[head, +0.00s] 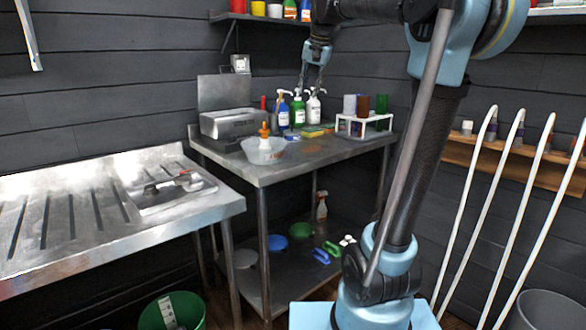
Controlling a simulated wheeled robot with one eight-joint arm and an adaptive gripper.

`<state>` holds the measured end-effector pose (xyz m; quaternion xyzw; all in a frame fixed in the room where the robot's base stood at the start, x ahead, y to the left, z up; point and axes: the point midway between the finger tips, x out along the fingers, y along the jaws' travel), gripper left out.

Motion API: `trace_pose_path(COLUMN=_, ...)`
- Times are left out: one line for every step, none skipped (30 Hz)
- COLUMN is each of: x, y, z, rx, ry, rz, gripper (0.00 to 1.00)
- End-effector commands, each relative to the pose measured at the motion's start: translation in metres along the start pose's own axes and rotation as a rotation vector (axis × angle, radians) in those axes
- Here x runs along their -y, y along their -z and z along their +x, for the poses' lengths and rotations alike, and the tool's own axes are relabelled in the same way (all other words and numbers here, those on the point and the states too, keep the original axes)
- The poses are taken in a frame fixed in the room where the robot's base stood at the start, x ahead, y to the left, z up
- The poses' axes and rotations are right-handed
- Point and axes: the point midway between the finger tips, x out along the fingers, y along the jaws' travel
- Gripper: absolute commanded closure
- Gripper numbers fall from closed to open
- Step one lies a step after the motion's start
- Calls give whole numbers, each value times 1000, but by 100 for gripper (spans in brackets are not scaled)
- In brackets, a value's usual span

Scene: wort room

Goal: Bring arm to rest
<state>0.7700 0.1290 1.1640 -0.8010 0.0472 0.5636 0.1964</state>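My gripper (312,82) hangs from my raised arm (412,150), with its fingers pointing down. It shows in front of the pump bottles at the back of the steel table (300,162). The fingers look spread with a gap between them, and I see nothing held. Its tips overlap the tops of the white pump bottle (313,110) and the green bottle (297,112) in the picture; I cannot tell how far apart they are in depth.
A clear bowl with an orange-topped bottle (264,150) stands on the table. A white rack (365,123) holds cups. A steel sink counter (70,215) is at left, a green bin (172,312) below. White hoses (480,200) and a wooden rack stand at right.

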Motion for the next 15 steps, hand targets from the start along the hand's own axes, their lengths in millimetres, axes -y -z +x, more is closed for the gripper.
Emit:
trace_pose_path(x=-18, y=-15, z=7, rx=3, ry=-11, rz=-14, gripper=72)
trace_pose_path(x=-28, y=-23, z=11, rx=6, ry=-17, rz=-26, gripper=72)
trace_pose_path(x=-40, y=-34, z=16, rx=9, ry=-24, rz=-40, gripper=72)
trace_pose_path(x=-50, y=-43, z=20, rx=11, ry=-30, rz=-52, gripper=72)
trace_pose_path(x=-59, y=-51, z=25, rx=14, ry=-36, rz=-61, gripper=72)
trace_pose_path(x=-72, y=-63, z=31, rx=18, ry=-43, rz=-76, gripper=72)
trace_pose_path(x=-81, y=-72, z=36, rx=22, ry=-49, rz=-87, gripper=72)
trace_pose_path(x=-90, y=-81, z=41, rx=24, ry=-54, rz=-98, gripper=72)
trace_pose_path(x=-103, y=-94, z=48, rx=28, ry=-61, rz=-113, gripper=72)
trace_pose_path(x=-112, y=-103, z=53, rx=32, ry=-67, rz=-122, gripper=72)
trace_pose_path(x=-121, y=-113, z=58, rx=35, ry=-72, rz=-134, gripper=72)
trace_pose_path(x=-133, y=-126, z=66, rx=41, ry=-80, rz=-148, gripper=72)
trace_pose_path(x=-142, y=-136, z=71, rx=44, ry=-85, rz=-160, gripper=72)
trace_pose_path(x=-152, y=-145, z=77, rx=47, ry=-90, rz=-169, gripper=72)
trace_pose_path(x=-164, y=-158, z=85, rx=52, ry=-97, rz=-184, gripper=72)
